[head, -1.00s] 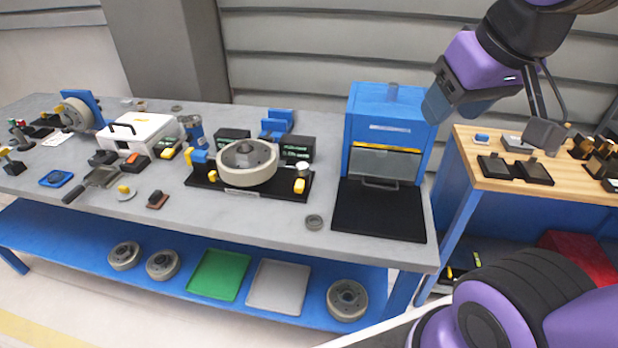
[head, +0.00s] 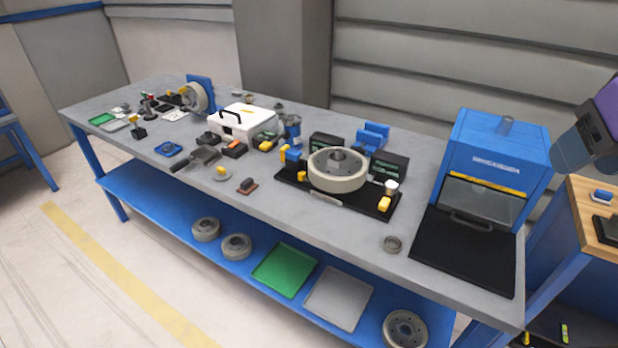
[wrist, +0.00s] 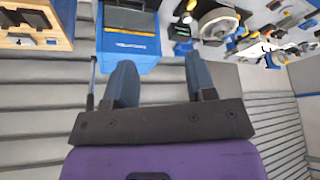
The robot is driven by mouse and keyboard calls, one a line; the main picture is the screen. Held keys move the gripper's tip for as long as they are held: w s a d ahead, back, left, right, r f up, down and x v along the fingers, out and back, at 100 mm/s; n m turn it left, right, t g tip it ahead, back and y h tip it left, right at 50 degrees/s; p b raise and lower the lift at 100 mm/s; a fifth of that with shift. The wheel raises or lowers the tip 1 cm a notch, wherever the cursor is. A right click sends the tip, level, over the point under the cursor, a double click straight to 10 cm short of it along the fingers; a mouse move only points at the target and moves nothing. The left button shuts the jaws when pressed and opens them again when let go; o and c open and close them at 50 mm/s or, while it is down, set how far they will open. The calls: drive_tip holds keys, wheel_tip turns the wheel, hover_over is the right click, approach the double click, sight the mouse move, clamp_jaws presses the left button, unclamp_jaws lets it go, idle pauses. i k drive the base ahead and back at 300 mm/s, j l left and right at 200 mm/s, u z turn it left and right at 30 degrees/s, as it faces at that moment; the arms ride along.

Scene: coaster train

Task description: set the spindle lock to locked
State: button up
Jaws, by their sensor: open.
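A grey wheel (head: 338,170) sits on a black fixture base (head: 325,197) on the long grey bench. The fixture has yellow parts, including a yellow block (head: 384,204) at its front right beside a white-topped knob (head: 391,187), and a blue and yellow part (head: 291,157) at its left. I cannot tell which part is the spindle lock or how it is set. My gripper (head: 585,145) is at the right edge of the head view, in the air and well away from the fixture. In the wrist view my gripper (wrist: 160,78) is open and empty.
A blue cabinet (head: 497,150) with a black mat (head: 464,252) stands right of the fixture. A wooden-topped table (head: 595,225) is farther right. A white case (head: 243,120) and small tools crowd the bench left of the fixture. The floor in front is clear.

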sight(301, 175)
drive_tip(key=i+j, duration=0.2)
drive_tip(key=j, duration=0.2)
drive_tip(key=i+j+u, duration=0.1)
drive_tip(key=j, duration=0.35)
drive_tip(key=i+j, duration=0.25)
drive_tip(key=j, duration=0.15)
